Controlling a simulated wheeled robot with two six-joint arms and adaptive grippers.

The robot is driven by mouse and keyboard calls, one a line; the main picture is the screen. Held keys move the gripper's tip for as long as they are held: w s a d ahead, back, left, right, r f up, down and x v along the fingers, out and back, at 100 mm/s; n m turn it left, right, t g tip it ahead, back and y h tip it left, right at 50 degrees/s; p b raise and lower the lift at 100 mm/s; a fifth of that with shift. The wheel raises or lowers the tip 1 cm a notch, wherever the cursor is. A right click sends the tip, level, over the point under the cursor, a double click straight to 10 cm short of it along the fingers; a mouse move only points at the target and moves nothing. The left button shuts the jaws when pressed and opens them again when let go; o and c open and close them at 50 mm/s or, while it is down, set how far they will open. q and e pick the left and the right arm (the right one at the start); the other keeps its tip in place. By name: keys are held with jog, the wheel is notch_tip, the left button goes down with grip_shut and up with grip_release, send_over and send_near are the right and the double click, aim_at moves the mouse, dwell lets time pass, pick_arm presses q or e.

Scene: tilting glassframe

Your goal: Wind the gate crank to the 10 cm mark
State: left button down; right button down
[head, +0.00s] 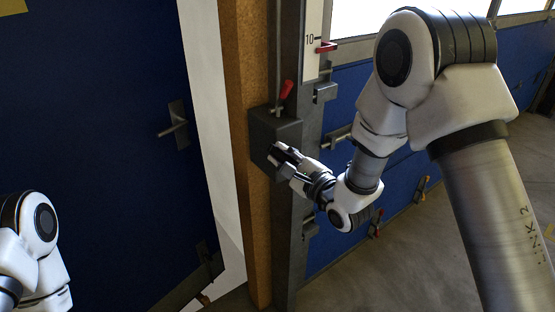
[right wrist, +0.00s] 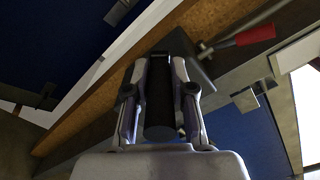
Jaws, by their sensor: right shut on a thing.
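My right gripper (head: 283,162) is at the dark grey crank box (head: 273,132) on the post. It is shut on the black cylindrical crank grip, which lies between both fingers in the right wrist view (right wrist: 160,100). The crank arm behind the grip is mostly hidden. A white scale strip (head: 312,62) with a "10" mark runs up the post. A red pointer (head: 328,47) sits beside it, slightly below the 10 line. A red-handled lever (head: 287,89) stands up at the box, and its red handle shows in the right wrist view (right wrist: 256,35). My left gripper is out of view.
A wooden strip (head: 246,120) runs beside the post. A blue door (head: 90,110) with a metal handle (head: 174,127) is at the left, and blue panels with latches are behind at the right. Bare floor (head: 400,265) shows at lower right.

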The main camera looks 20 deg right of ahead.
jog(key=w+d+r+m+p, duration=0.1)
jog(key=w+d+r+m, duration=0.1)
jog(key=d, duration=0.5)
jog(key=shift+w+d+r+m+p, duration=0.2)
jog(key=shift+w+r+m+p, duration=0.15)
jog(key=shift+r+m, duration=0.25)
jog(key=shift+r, duration=0.1)
jog(key=c, duration=1)
grip_release()
